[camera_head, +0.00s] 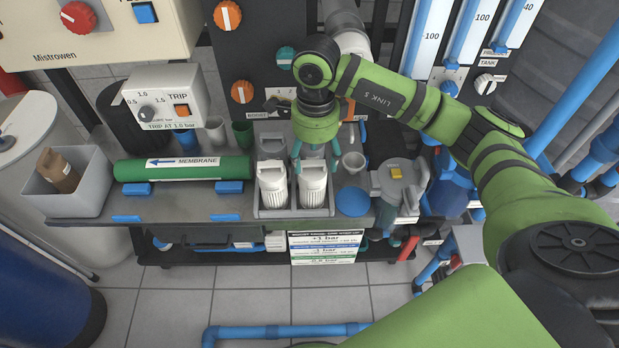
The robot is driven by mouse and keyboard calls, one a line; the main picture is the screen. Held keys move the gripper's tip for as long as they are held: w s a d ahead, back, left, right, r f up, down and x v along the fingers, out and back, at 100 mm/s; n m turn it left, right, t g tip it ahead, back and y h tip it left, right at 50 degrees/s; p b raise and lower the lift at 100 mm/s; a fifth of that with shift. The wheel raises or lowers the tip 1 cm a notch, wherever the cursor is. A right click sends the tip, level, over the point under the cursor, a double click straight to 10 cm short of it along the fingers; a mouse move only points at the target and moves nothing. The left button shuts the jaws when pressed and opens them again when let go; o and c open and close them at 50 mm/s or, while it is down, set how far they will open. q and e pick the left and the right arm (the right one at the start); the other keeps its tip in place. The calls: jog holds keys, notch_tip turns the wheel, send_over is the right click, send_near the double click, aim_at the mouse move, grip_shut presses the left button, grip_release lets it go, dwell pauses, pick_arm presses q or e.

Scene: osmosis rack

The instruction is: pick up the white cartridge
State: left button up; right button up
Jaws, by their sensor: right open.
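Two white ribbed cartridges stand upright side by side in the front of a grey tray (283,213) on the bench, a left cartridge (273,187) and a right cartridge (312,188). More pale tops show behind them, partly hidden by my arm. My right gripper (315,163) points down over the right cartridge, with its teal fingers open and spread at either side of the cartridge's top. I cannot tell whether the fingers touch it. My left gripper is out of view.
A green membrane tube (185,168) lies left of the tray. A blue round lid (353,201), a small grey cup (353,162) and a grey filter housing (398,187) stand to the right.

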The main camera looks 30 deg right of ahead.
aim_at(312, 184)
jog(key=f+p, duration=0.1)
jog(key=f, duration=0.4)
jog(key=shift+a, duration=0.2)
jog(key=c, duration=0.9)
jog(key=shift+c, duration=0.2)
jog(key=shift+r, duration=0.15)
